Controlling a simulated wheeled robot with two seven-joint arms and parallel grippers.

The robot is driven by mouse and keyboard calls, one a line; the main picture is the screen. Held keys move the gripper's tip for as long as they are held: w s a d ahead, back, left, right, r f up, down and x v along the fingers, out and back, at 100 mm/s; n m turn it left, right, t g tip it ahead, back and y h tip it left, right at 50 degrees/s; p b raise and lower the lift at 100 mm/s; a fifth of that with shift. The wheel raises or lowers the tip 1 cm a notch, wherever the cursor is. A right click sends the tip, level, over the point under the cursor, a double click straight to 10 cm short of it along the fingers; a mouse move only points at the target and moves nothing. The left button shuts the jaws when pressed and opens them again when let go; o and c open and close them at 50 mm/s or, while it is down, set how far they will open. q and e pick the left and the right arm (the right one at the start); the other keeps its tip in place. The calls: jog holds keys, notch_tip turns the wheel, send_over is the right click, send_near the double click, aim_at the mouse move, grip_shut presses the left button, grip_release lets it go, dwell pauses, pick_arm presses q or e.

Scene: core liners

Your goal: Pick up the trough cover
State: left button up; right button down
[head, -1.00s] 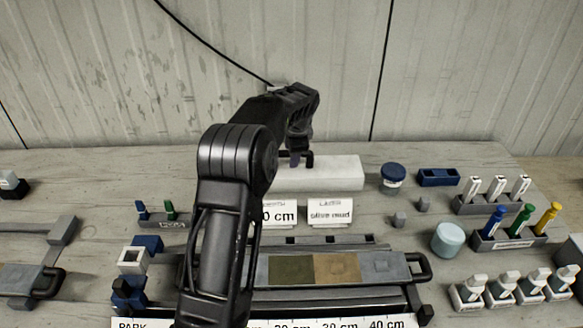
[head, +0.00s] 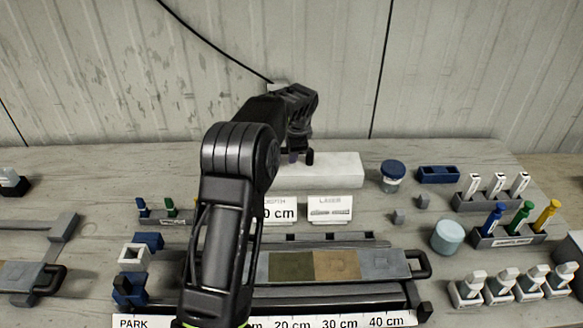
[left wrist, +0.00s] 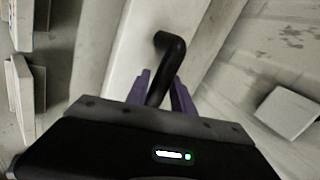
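The trough cover looks to be the long white block (head: 335,170) at the back of the bench, with a black handle (head: 308,157) on top. In the left wrist view the white cover (left wrist: 122,62) runs diagonally and its bent black handle (left wrist: 172,52) rises from it. My left gripper (left wrist: 163,82) has its purple fingers on either side of the handle, very close to it. Whether they press on it is unclear. In the head view my arm hides the cover's left end and most of the gripper (head: 297,152). My right gripper is out of view.
Cards (head: 330,209) stand just in front of the cover. A blue-lidded jar (head: 393,176) and a blue block (head: 438,175) stand to its right. A core tray (head: 390,265) lies in front. Racks of coloured tools (head: 508,238) stand at right.

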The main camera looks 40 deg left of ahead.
pick_arm(q)
grip_shut()
dwell(0.9)
